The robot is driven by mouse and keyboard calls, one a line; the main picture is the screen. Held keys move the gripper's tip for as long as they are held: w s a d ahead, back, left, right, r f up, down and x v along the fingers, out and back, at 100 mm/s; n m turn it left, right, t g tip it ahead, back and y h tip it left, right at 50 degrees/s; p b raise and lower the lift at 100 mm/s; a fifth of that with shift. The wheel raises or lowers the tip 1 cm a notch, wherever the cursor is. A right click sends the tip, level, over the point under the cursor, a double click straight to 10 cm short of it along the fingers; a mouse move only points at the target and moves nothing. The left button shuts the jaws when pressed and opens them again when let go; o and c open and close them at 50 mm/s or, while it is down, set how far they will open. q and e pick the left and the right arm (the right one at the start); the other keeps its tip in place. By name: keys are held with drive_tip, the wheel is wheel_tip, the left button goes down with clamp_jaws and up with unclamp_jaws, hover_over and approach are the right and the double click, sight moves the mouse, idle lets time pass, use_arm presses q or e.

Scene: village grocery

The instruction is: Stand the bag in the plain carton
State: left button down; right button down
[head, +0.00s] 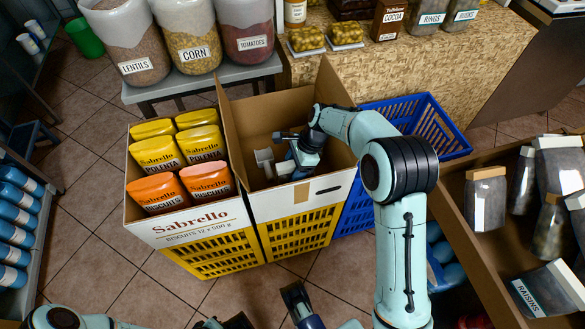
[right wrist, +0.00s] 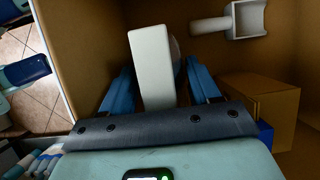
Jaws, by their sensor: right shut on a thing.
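The plain carton (head: 292,208) stands open, flaps up, right of the printed Sabrello carton (head: 190,228). The Sabrello carton holds several yellow polenta bags (head: 160,153) and orange biscuit bags (head: 160,193). My right gripper (head: 292,160) reaches down inside the plain carton. It is shut on a pale, block-shaped thing (right wrist: 152,65), which stands out between the blue fingers in the right wrist view. I cannot tell whether this is the bag. My left gripper (head: 285,305) is low at the front, partly cut off; its jaws are unclear.
A white scoop (right wrist: 240,20) and a small brown box (right wrist: 262,105) are inside the plain carton. Blue crates (head: 415,120) stand to its right, a shelf of jars (head: 486,198) farther right. A bench with large jars (head: 185,38) is behind.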

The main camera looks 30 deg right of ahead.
drive_tip(key=shift+r, duration=0.1)
drive_tip(key=shift+c, duration=1.2)
unclamp_jaws()
use_arm(q)
drive_tip(key=s+d+r+g+p, duration=0.1)
drive_tip(key=s+d+r+p, duration=0.1)
drive_tip(key=s+r+p, duration=0.1)
drive_tip(key=shift+s+d+r+g+h, duration=0.15)
drive_tip(key=shift+s+r+g+h, duration=0.35)
drive_tip(key=shift+s, duration=0.5)
use_arm(e)
drive_tip(key=v, duration=1.2)
use_arm(q)
drive_tip(key=shift+r, duration=0.1)
